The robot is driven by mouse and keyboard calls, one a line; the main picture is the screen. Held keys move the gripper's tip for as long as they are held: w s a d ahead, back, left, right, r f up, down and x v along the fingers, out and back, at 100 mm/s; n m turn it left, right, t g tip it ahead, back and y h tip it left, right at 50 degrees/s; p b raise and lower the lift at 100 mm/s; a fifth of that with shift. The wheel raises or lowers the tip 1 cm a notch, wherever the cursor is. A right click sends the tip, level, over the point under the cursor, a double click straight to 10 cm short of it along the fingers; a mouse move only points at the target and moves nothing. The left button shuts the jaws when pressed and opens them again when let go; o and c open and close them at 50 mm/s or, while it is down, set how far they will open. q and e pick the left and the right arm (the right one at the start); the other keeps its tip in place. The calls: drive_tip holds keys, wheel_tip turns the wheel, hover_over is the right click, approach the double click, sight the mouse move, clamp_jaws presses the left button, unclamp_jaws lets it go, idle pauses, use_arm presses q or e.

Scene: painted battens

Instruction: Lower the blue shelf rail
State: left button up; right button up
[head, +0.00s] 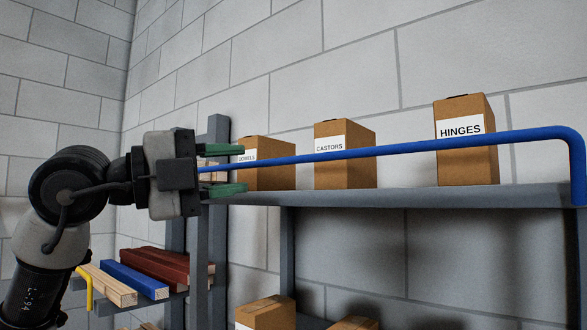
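The blue shelf rail (400,146) runs across the front of the upper shelf, raised above the shelf board and in front of the boxes. At the right it bends down to the shelf's end. Its left end reaches in between the fingers of my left gripper (223,169). The green fingertips are apart, one above the rail and one below, with gaps visible on both sides. The rail's far left end is hidden at the gripper's body. My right gripper is not in view.
The grey upper shelf (390,197) holds cartons labelled DOWELS (272,172), CASTORS (357,172) and HINGES (466,167). More cartons (266,313) sit below. At lower left, red battens (160,268), a blue batten (133,279) and a bare wood batten (108,284) lie on a rack beside a yellow hook (89,294).

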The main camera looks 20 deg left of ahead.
sight(298, 160)
use_arm(q)
drive_tip(key=shift+n, duration=0.3)
drive_tip(key=p+x, duration=0.1)
drive_tip(key=x, duration=0.2)
drive_tip(key=p+x, duration=0.2)
drive_tip(key=x, duration=0.1)
drive_tip(key=r+p+x, duration=0.1)
drive_tip(key=x, duration=0.2)
drive_tip(key=shift+p, duration=0.35)
drive_tip(key=shift+w+d, duration=0.4)
drive_tip(key=shift+d, duration=0.1)
drive_tip(key=shift+w+d+f, duration=0.1)
drive_tip(key=shift+c, duration=0.5)
clamp_jaws()
